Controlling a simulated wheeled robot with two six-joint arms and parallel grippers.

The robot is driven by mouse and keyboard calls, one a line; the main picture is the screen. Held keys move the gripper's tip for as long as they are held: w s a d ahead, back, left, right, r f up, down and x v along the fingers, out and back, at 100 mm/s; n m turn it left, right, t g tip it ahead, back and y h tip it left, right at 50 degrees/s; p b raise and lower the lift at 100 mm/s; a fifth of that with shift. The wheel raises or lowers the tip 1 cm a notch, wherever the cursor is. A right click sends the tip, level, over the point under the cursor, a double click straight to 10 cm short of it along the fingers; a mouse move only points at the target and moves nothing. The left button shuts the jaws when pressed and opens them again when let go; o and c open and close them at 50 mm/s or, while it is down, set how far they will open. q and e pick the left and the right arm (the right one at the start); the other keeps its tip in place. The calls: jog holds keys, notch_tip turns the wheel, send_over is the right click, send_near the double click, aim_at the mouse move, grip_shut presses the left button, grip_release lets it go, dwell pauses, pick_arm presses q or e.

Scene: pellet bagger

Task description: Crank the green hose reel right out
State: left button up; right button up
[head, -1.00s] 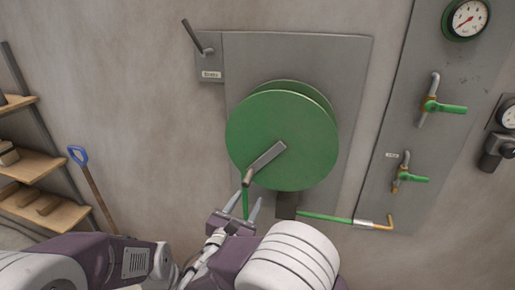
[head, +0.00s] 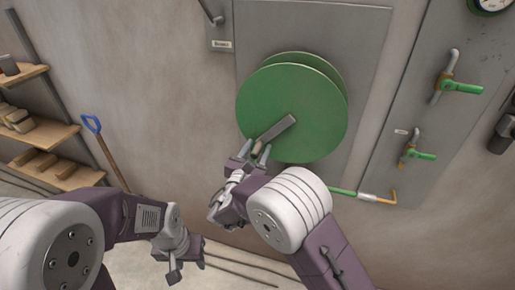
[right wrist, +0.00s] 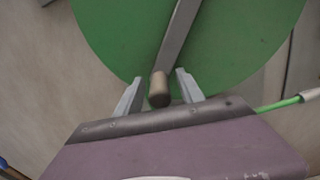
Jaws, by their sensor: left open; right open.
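The green hose reel (head: 305,95) is mounted on a grey wall plate. Its grey crank arm (head: 277,129) points down and left from the hub and ends in a brownish handle (head: 259,146). My right gripper (head: 256,152) is open at the handle, a finger on each side. In the right wrist view the handle (right wrist: 159,92) stands between the two spread fingers, with gaps visible on both sides. My left gripper (head: 187,270) is open and empty, low in the head view and away from the reel.
A green hose (head: 342,191) runs from below the reel to a brass-coloured fitting (head: 378,197). Green-handled valves (head: 461,88) are on a panel at right. Wooden shelves (head: 45,135) and a blue-handled tool (head: 100,145) stand at left.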

grip_shut()
dwell(1.3)
